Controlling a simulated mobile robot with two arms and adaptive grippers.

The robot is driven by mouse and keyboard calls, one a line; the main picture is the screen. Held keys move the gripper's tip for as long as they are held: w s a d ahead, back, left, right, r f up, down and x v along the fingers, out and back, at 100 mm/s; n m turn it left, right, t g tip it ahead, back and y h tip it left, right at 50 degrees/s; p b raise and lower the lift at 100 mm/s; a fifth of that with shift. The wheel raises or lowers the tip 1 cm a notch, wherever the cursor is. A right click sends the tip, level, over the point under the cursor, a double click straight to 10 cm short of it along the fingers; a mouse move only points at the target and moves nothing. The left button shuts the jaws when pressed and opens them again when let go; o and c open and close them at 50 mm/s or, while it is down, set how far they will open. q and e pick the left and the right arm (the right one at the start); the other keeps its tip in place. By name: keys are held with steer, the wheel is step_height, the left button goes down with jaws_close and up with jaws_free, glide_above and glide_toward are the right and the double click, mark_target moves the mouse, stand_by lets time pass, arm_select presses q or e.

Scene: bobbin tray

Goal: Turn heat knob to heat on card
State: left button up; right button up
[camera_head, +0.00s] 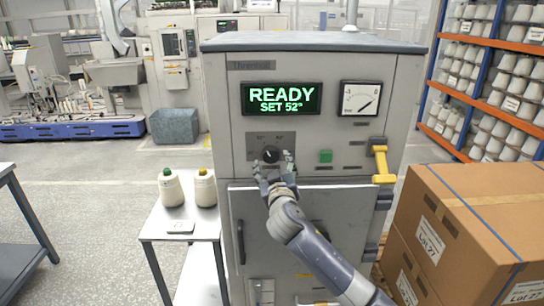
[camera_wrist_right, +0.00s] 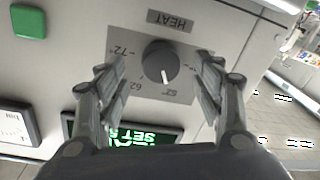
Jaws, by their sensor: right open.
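The dark round heat knob (camera_head: 271,154) sits on a grey plate on the front of the cabinet (camera_head: 222,110). In the right wrist view the knob (camera_wrist_right: 160,62) shows a white mark pointing at the 52° label, with the HEAT label (camera_wrist_right: 170,20) on the panel. The display (camera_head: 281,99) reads READY, SET 52°. My right gripper (camera_head: 274,170) is open at the knob; its fingers stand on both sides of it in the right wrist view (camera_wrist_right: 158,72), apart from it. A small card (camera_head: 180,227) lies on the side table; its writing is too small to read.
A green button (camera_head: 326,156) and a yellow handle (camera_head: 382,163) are right of the knob. The side table (camera_head: 148,228) bears two bottles (camera_head: 171,188). Cardboard boxes (camera_head: 470,220) stand close on the right. Open floor lies to the left.

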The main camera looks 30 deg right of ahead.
mark_target(272, 158)
steer(key=shift+p+x, duration=0.45)
steer(key=shift+x, duration=1.4)
steer(key=c, duration=1.1)
